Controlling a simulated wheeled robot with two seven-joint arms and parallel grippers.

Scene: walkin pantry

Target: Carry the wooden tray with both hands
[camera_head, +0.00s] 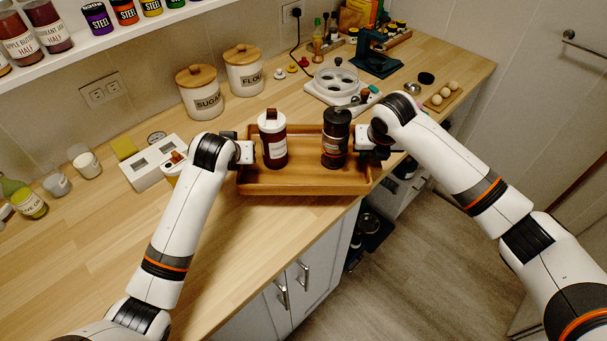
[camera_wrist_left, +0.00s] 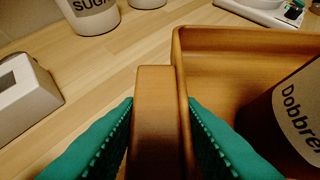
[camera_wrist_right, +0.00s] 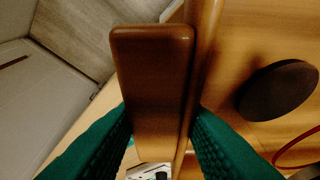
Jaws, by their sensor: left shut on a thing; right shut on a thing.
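The wooden tray (camera_head: 302,188) is at the counter's front edge, its right front corner over or near the edge; I cannot tell if it is lifted clear. A white-lidded brown jar (camera_head: 272,149) and a dark, black-topped jar (camera_head: 335,150) stand upright in it. My left gripper (camera_head: 241,153) is shut on the tray's left handle (camera_wrist_left: 155,115), with a green finger on each side. My right gripper (camera_head: 373,149) is shut on the right handle (camera_wrist_right: 152,80) the same way. The tray's rim (camera_wrist_left: 179,62) shows beside the left handle.
Sugar (camera_head: 201,93) and flour (camera_head: 243,70) canisters stand behind the tray. A white two-opening box (camera_head: 152,163) is to its left. A white appliance (camera_head: 338,83) and a dark green device (camera_head: 377,55) stand behind right. Open floor (camera_head: 430,260) lies in front.

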